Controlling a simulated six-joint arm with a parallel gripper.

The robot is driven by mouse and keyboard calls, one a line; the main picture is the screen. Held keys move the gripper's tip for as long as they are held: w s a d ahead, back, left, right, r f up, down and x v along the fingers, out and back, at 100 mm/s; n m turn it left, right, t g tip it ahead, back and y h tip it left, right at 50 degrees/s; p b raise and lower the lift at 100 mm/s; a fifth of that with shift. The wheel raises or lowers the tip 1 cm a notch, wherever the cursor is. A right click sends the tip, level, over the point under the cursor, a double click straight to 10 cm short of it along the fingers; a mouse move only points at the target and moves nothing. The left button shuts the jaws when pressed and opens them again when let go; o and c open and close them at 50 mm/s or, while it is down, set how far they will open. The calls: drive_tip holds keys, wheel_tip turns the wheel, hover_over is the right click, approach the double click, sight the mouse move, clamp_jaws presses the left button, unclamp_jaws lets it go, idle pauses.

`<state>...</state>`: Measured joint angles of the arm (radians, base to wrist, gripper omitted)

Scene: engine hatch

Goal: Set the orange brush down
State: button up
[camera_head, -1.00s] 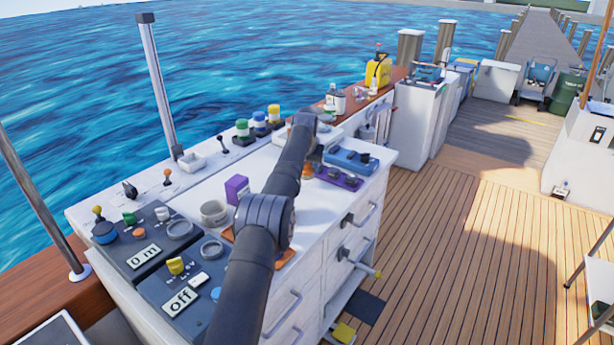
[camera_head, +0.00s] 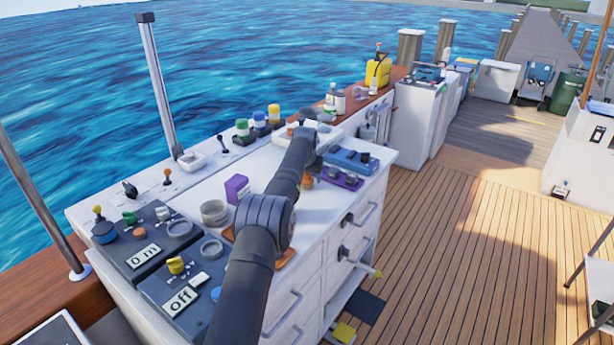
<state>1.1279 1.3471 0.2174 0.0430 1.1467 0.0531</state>
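No brush shows clearly. A small orange shape (camera_head: 307,182) shows beside my forearm on the white cabinet top (camera_head: 330,222), just left of the purple tray; I cannot tell whether it is part of the orange brush. My dark arm reaches from the bottom centre over the cabinet, with its wrist end near the back edge. My gripper's fingers are hidden by the arm, so I cannot see whether they hold anything.
A purple tray (camera_head: 341,180) and a blue box (camera_head: 352,161) stand right of my wrist. A purple box (camera_head: 236,188) and a grey round container (camera_head: 214,212) stand left. Dark control panels (camera_head: 150,240) fill the near left. Bare white top lies front right.

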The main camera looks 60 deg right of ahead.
drive_tip(key=shift+s+a+r, duration=0.1)
drive_tip(key=shift+r, duration=0.5)
drive_tip(key=v, duration=1.1)
drive_tip(key=x, duration=1.2)
drive_tip(key=shift+f, duration=0.2)
drive_tip(key=shift+r, duration=0.2)
drive_tip(key=shift+a, duration=0.1)
